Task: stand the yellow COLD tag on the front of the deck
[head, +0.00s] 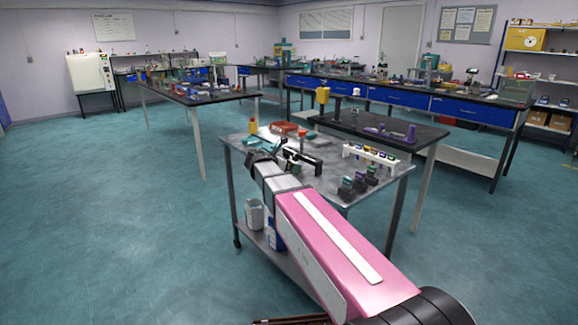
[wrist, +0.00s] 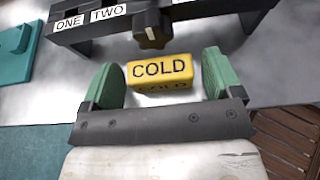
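The yellow COLD tag (wrist: 160,71) is on the grey metal deck (wrist: 285,60) in the wrist view, its black lettering upright and readable. My gripper (wrist: 162,84) is open, with one green finger on each side of the tag. Narrow gaps show between the tag and the fingers, and I see no grip on it. In the head view my gripper (head: 262,160) is over the near left part of the deck. I cannot make out the tag there.
A black fixture (wrist: 200,8) with ONE and TWO labels and a dark knob stands just beyond the tag. A teal object (wrist: 15,58) lies at left. A white rack (head: 370,155) and several dark blocks (head: 357,183) stand at the deck's right.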

